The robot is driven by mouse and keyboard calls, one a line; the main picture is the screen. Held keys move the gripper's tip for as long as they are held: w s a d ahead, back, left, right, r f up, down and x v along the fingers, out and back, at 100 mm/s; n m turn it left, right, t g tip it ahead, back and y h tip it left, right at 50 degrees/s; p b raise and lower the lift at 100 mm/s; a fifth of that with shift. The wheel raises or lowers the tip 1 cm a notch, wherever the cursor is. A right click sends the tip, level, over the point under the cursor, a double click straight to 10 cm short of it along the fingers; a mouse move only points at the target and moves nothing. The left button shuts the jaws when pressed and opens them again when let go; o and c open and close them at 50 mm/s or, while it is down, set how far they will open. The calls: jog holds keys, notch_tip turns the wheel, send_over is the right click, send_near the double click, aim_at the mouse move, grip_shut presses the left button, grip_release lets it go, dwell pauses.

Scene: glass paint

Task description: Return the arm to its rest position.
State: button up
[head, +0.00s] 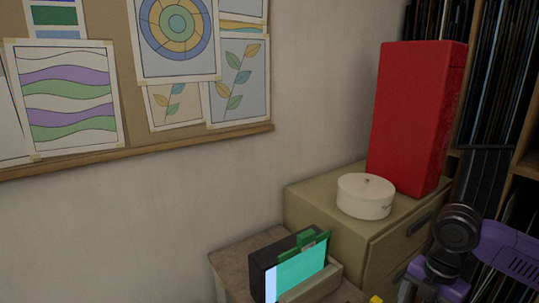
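Part of my arm (458,228), purple and black, shows at the lower right, in front of the cabinet's right side and the shelves. Its lower parts run out of the picture at the bottom and right edges. I do not see my gripper's fingers, so whether it is open or shut and whether it holds anything is hidden.
A beige cabinet (335,222) bears a tall red box (412,115) and a round white lidded container (364,197). Left of it, a low wooden surface (232,262) holds a black-and-teal item (298,272) with a green piece. Shelves (520,90) stand at right; a pinboard (125,75) hangs left.

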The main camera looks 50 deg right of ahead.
jog(key=w+d+r+m+t+h, duration=0.25)
jog(key=w+r+t, duration=0.35)
jog(key=w, duration=0.5)
jog(key=w+d+r+m+t+h, duration=0.1)
jog(key=w+d+r+m+t, duration=0.2)
jog(key=w+r, duration=0.6)
jog(key=w+a+r+m+t+h, duration=0.2)
jog(key=w+a+r+m+t, duration=0.3)
jog(key=r, duration=0.4)
jog(key=w+a+r+m+t+h, duration=0.2)
jog(key=w+a+r+m+t, duration=0.2)
jog(key=w+a+r+t, duration=0.45)
jog(key=s+a+f+m+g+h, duration=0.2)
jog(key=s+a+f+m, duration=0.4)
jog(key=f, duration=0.3)
jog(key=s+a+f+m+g+h, duration=0.3)
jog(key=s+a+f+m, duration=0.15)
jog(key=a+f, duration=0.35)
jog(key=s+a+f+n+g+y, duration=0.1)
jog(key=s+a+f+n+y, duration=0.4)
jog(key=s, duration=0.4)
jog(key=s+a+f+n+g+y+b, duration=0.1)
jog(key=s+a+f+n+g+y, duration=0.1)
jog(key=s+a+f+n+y, duration=0.3)
jog(key=s+a+f+y, duration=0.2)
jog(key=s+a+f, duration=0.2)
jog(key=f, duration=0.1)
jog(key=shift+s+f+n, duration=0.25)
jog(key=shift+s+n, duration=0.15)
